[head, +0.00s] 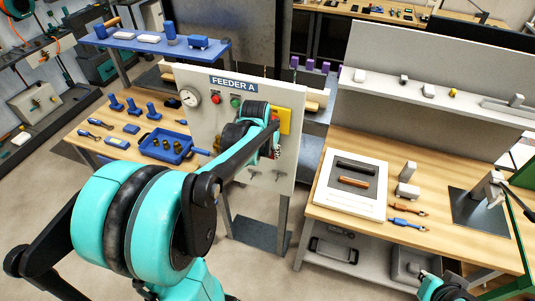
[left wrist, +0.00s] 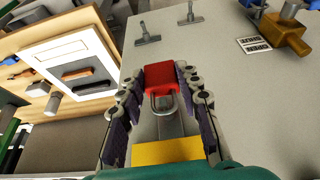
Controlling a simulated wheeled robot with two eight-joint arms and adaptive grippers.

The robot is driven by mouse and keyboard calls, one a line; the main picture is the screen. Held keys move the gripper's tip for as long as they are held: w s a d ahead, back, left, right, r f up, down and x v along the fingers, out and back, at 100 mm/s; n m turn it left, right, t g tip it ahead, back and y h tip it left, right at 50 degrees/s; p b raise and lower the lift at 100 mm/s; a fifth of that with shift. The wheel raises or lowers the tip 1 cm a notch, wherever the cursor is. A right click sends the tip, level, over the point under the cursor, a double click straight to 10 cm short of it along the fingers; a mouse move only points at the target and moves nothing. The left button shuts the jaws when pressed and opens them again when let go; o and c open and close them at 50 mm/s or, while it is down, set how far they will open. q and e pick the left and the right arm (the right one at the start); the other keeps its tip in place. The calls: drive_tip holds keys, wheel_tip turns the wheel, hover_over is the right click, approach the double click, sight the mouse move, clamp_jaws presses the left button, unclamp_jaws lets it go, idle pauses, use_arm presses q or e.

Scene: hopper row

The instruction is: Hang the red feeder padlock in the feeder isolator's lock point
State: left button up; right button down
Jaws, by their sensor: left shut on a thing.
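The red padlock (left wrist: 160,78) is held between the two fingers of my left gripper (left wrist: 160,92). Its silver shackle points toward the bottom of the left wrist view, over a grey bar-like part on the panel. A yellow plate (left wrist: 168,152) lies just below it there; the head view shows this yellow plate (head: 285,120) on the FEEDER A panel (head: 205,115). In the head view my left gripper (head: 274,152) is at the panel front, mostly hidden by my arm. I cannot tell whether the shackle is through a lock point. My right gripper is not clearly seen.
The panel carries a gauge (head: 190,97), a red button (head: 215,98), and T-handles (head: 279,174). A wooden bench (head: 450,235) with a white tray (head: 325,201) stands to the right. A blue tray (head: 182,156) with brass parts is on the left bench.

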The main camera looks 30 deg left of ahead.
use_arm(q)
drive_tip(key=shift+w+a, duration=0.15)
drive_tip(key=shift+w, duration=0.4)
drive_tip(key=shift+f, duration=0.1)
drive_tip(key=shift+f+b, duration=0.25)
drive_tip(key=shift+b, duration=0.1)
idle(0.5)
drive_tip(key=o, duration=1.2)
drive_tip(key=shift+o, duration=0.2)
